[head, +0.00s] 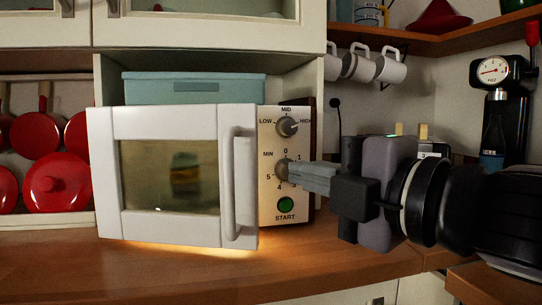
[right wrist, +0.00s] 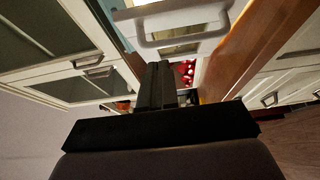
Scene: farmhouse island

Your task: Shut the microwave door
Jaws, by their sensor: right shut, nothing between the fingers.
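The white microwave has a door (head: 110,180) with a dark window and an upright handle (head: 238,190) on its right side. The door stands a little ajar; its lower edge juts forward of the control panel (head: 298,205), and warm light spills out beneath it. My right gripper (head: 292,175) is shut and empty, its fingertips in front of the panel near the lower dial, right of the handle. I cannot tell whether they touch the dial. The right wrist view shows the shut fingers (right wrist: 155,88) and the door handle (right wrist: 182,42). My left gripper is not in view.
A blue box (head: 195,88) sits on top of the microwave. Red pots (head: 60,182) stand on shelves at left. White mugs (head: 390,68) hang at right, near a machine with a gauge (head: 492,72). The wooden counter (head: 180,275) is clear in front.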

